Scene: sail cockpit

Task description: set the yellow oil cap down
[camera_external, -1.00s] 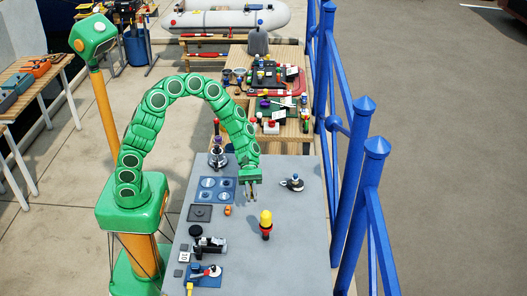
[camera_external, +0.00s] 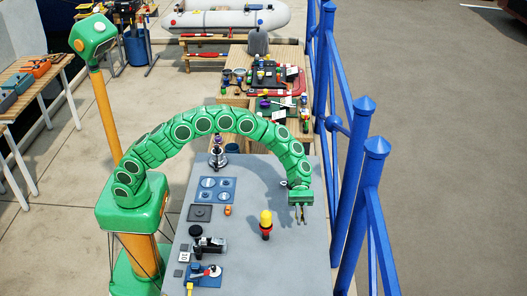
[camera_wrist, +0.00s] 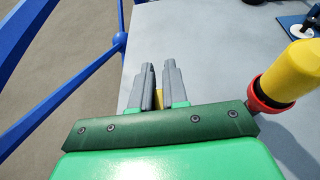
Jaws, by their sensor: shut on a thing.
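My gripper (camera_external: 301,214) hangs over the right part of the grey table, near its edge by the blue railing. In the wrist view the jaws (camera_wrist: 158,85) are close together with a small yellow piece, the yellow oil cap (camera_wrist: 159,98), between them. Most of the cap is hidden by the fingers. I cannot make it out in the external view. The fingertips look to be above the table top (camera_external: 285,265).
A yellow cylinder with a red collar (camera_external: 265,220) stands left of my gripper; it also shows in the wrist view (camera_wrist: 297,75). The blue railing (camera_external: 345,190) runs along the right. A blue plate (camera_external: 215,190) and black fittings (camera_external: 208,243) lie on the left. The front right surface is clear.

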